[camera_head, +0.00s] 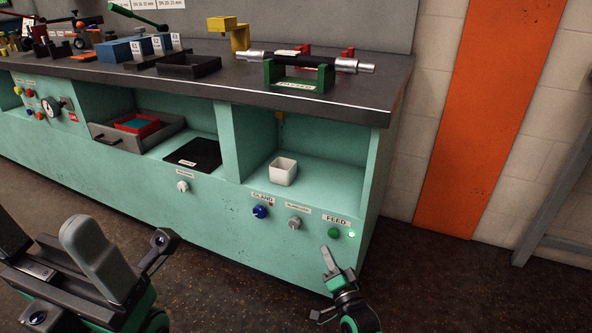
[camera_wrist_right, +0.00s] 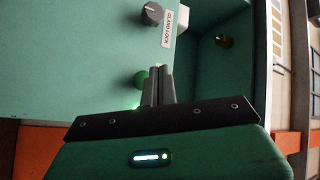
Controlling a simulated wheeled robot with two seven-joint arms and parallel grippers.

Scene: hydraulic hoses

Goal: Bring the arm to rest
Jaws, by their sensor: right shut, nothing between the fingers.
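My right gripper (camera_head: 326,252) is low in the head view, in front of the bench's right end, just below the green FEED button (camera_head: 334,232). Its fingers are together and hold nothing. In the right wrist view the shut fingers (camera_wrist_right: 158,72) point towards the bench front, with the green button (camera_wrist_right: 141,79) close beside them. I cannot tell whether they touch it.
The bench's green front (camera_head: 290,237) carries a blue knob (camera_head: 260,212) and a grey knob (camera_head: 294,223). A white cup (camera_head: 283,171) stands in the right recess. A hose with metal ends (camera_head: 345,63) lies in a green holder (camera_head: 318,77) on top.

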